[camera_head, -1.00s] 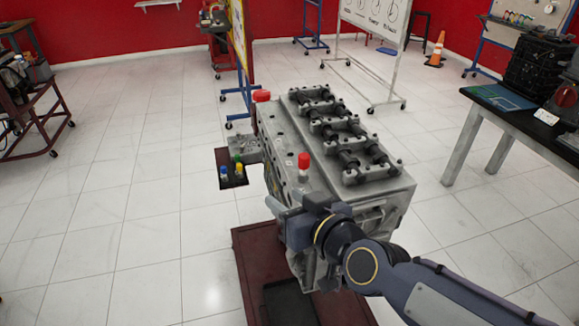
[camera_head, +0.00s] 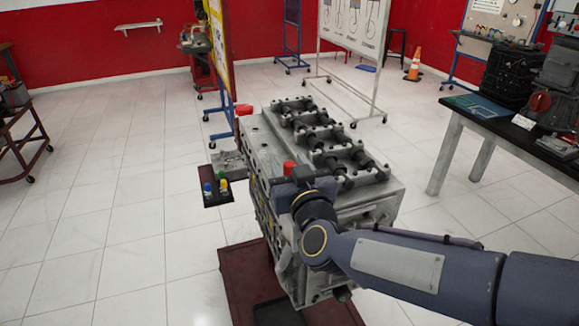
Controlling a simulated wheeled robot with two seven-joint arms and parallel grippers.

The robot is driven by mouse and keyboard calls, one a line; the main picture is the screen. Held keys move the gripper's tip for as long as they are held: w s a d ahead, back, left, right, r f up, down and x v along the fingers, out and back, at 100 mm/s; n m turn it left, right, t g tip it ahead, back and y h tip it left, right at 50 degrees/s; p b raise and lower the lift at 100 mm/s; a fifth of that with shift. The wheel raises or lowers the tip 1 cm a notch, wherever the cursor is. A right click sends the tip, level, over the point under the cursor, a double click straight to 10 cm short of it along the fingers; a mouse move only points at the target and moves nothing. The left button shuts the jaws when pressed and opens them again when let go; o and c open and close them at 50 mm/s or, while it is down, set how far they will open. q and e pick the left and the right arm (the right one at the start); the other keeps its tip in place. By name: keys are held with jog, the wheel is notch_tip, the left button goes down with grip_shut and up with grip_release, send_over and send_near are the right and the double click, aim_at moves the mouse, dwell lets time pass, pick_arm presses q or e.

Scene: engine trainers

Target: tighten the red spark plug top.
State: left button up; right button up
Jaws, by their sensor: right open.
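The red spark plug top (camera_head: 289,167) stands upright on the near left part of the grey engine block (camera_head: 262,150). Only its upper part shows; the rest is hidden behind my right gripper. My right gripper (camera_head: 296,177) is open just in front of it in the picture, its arm coming in from the right. I cannot tell whether the fingers are around the top or touch it. My left gripper is out of view.
A second red cap (camera_head: 244,109) sits at the block's far left corner. A small tray (camera_head: 217,197) with blue, yellow and green-topped pieces is at the block's left. A dark-topped table (camera_head: 478,112) stands at right.

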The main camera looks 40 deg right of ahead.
jog(key=shift+w, duration=0.2)
jog(key=shift+c, duration=0.4)
grip_shut()
jog(key=shift+h, duration=0.3)
